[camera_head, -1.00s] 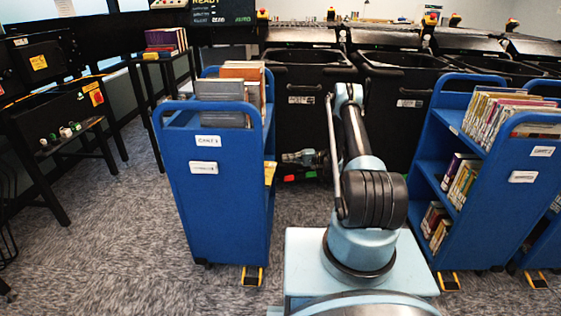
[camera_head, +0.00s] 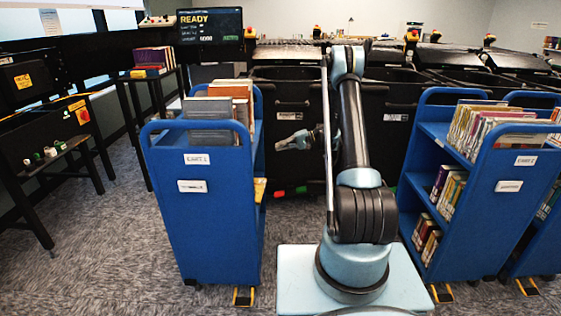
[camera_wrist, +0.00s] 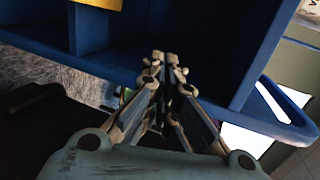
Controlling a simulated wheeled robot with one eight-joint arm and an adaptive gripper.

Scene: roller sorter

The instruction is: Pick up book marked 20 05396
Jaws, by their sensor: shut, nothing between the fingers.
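No book with a readable 20 05396 mark shows. Grey and brown books (camera_head: 232,92) stand on the top shelf of the left blue cart (camera_head: 205,227). More books (camera_head: 490,125) fill the right blue cart (camera_head: 495,221). My gripper (camera_head: 284,143) hangs right of the left cart, in front of the black bins, partly behind my arm. In the wrist view my gripper (camera_wrist: 165,58) has its fingers together with nothing between them. They point at an empty-looking compartment of a blue cart (camera_wrist: 205,62).
Black bins (camera_head: 292,128) line the back. A small stand (camera_head: 150,74) with stacked books is at the back left. A black machine with buttons (camera_head: 35,110) stands at the far left. Carpet (camera_head: 95,235) is open left of the left cart.

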